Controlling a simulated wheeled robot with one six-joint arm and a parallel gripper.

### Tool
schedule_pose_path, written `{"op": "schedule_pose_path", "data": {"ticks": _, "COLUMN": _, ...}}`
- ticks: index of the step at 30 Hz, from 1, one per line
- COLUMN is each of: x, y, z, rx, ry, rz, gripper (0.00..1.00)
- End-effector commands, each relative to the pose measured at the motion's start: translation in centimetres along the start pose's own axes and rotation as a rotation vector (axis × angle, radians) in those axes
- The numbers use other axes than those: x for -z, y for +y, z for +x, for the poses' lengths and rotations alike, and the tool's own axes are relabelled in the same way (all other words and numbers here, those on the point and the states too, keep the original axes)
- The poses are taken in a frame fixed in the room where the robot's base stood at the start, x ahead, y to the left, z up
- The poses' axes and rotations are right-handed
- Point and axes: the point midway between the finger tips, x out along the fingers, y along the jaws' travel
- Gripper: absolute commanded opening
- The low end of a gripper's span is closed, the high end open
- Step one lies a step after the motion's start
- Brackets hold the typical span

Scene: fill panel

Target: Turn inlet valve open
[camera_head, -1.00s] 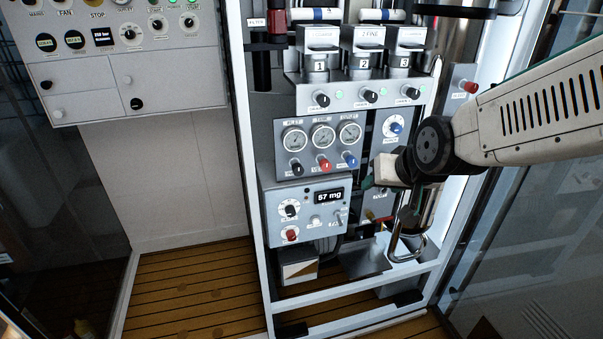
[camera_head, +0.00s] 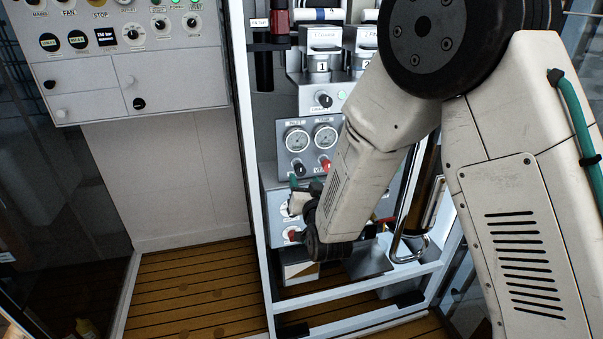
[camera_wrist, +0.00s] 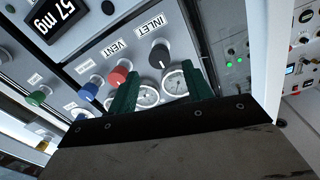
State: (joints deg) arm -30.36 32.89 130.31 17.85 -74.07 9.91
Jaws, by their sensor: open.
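The inlet valve is a black knob (camera_wrist: 160,57) under the label INLET in the wrist view. Its black knob (camera_head: 299,170) also shows on the gauge panel in the head view, at the left of its row. My gripper (camera_wrist: 160,76) is open, with two green fingers pointing at the panel. In the wrist view the knob shows between and beyond the fingertips, with no visible contact. In the head view my gripper (camera_head: 304,185) is just below the knob, partly hidden by my arm.
A red VENT knob (camera_wrist: 118,75) is close beside the left finger. Round gauges (camera_wrist: 175,83) show between the fingers. A 57 mg display (camera_wrist: 54,22) is at upper left. A white frame post (camera_head: 249,150) stands left of the panel in the head view.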

Motion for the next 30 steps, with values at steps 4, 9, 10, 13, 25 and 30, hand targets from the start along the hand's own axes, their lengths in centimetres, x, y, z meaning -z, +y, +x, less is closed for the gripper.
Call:
{"op": "schedule_pose_path", "data": {"ticks": 4, "x": 0.0, "y": 0.1, "z": 2.5, "rx": -0.001, "ry": 0.000, "rz": 0.001, "gripper": 0.50}}
{"op": "schedule_pose_path", "data": {"ticks": 9, "x": 0.0, "y": 0.1, "z": 4.5, "rx": -0.001, "ry": 0.000, "rz": 0.000, "gripper": 0.50}}
{"op": "schedule_pose_path", "data": {"ticks": 10, "x": 0.0, "y": 0.1, "z": 4.7, "rx": -0.001, "ry": -0.001, "rz": 0.000, "gripper": 0.50}}
{"op": "schedule_pose_path", "data": {"ticks": 13, "x": 0.0, "y": 0.0, "z": 5.2, "rx": -0.001, "ry": -0.001, "rz": 0.000, "gripper": 0.50}}
{"op": "schedule_pose_path", "data": {"ticks": 25, "x": 0.0, "y": 0.0, "z": 5.2, "rx": 0.000, "ry": -0.002, "rz": 0.000, "gripper": 0.05}}
{"op": "schedule_pose_path", "data": {"ticks": 30, "x": 0.0, "y": 0.0, "z": 5.2, "rx": 0.000, "ry": -0.002, "rz": -0.002, "gripper": 0.05}}
